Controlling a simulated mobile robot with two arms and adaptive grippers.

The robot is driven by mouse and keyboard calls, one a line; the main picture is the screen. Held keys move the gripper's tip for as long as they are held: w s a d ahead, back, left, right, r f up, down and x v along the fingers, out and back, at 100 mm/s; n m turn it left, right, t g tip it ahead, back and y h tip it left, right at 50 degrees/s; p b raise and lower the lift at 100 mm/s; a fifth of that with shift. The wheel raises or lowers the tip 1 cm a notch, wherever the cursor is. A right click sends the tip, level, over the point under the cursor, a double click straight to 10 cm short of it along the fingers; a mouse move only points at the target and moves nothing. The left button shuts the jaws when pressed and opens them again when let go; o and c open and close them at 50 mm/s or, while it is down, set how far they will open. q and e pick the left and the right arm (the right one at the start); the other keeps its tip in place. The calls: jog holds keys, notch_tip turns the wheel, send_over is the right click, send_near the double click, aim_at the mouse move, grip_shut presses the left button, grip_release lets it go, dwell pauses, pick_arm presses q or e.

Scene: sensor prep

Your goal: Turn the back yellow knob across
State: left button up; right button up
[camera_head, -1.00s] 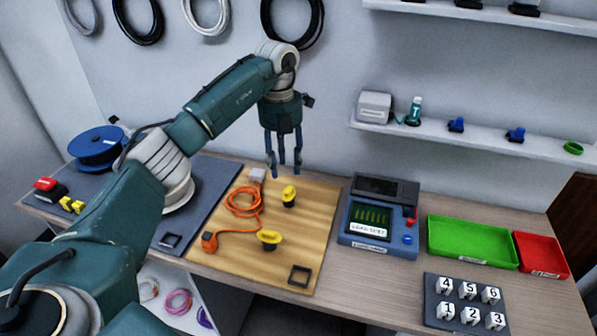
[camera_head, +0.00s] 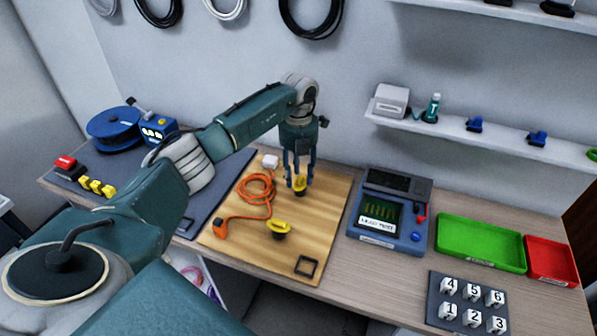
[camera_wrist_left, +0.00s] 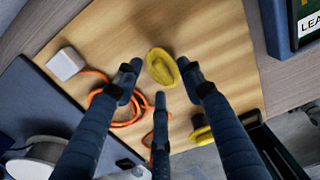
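The back yellow knob (camera_head: 300,186) sits on a dark base on the wooden board (camera_head: 325,215). My left gripper (camera_head: 300,178) points down right over it, with its fingers spread. In the left wrist view the back knob (camera_wrist_left: 161,68) shows between the tips of the open fingers (camera_wrist_left: 160,88). Its ridge runs slantwise there, and I cannot tell whether a finger touches it. The front yellow knob (camera_head: 279,228) stands nearer the board's front edge, apart from the gripper. My right gripper is not in view.
An orange cable (camera_head: 258,190) lies coiled left of the back knob, beside a white block (camera_head: 270,161). A blue tester (camera_head: 378,238) with a screen stands right of the board. Green (camera_head: 480,258) and red trays are farther right.

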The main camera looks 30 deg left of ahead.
pick_arm(q)
jog(key=shift+f, duration=0.1)
jog(key=shift+c, duration=1.3)
grip_shut()
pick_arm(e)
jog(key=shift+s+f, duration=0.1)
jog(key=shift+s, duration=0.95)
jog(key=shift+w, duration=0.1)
